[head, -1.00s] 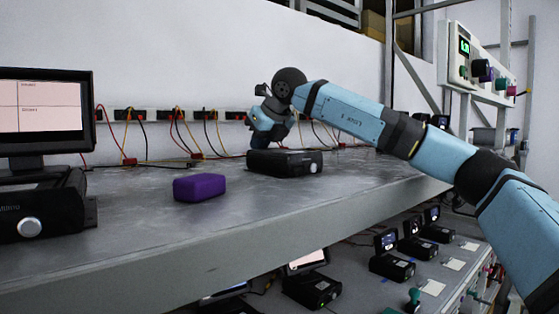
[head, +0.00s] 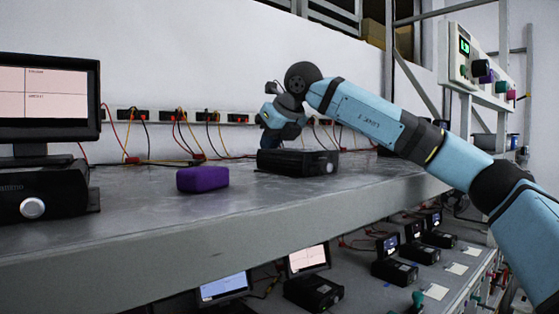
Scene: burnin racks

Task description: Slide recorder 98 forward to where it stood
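A black box-shaped recorder (head: 298,162) with a round silver knob lies flat on the upper grey shelf, right of the middle of the head view. I cannot read a number on it. My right gripper (head: 279,128) is at the recorder's back, pointing down between it and the wall. Its fingertips are hidden behind the recorder, so I cannot tell whether they touch it or are open or shut. My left gripper is not in view.
A purple block (head: 203,179) sits left of the recorder on the grey shelf (head: 130,222). A monitor (head: 45,100) and another black recorder (head: 40,196) stand at far left. Coloured cables hang from wall sockets behind. More recorders (head: 313,291) sit on the lower shelf. Shelf before the recorder is clear.

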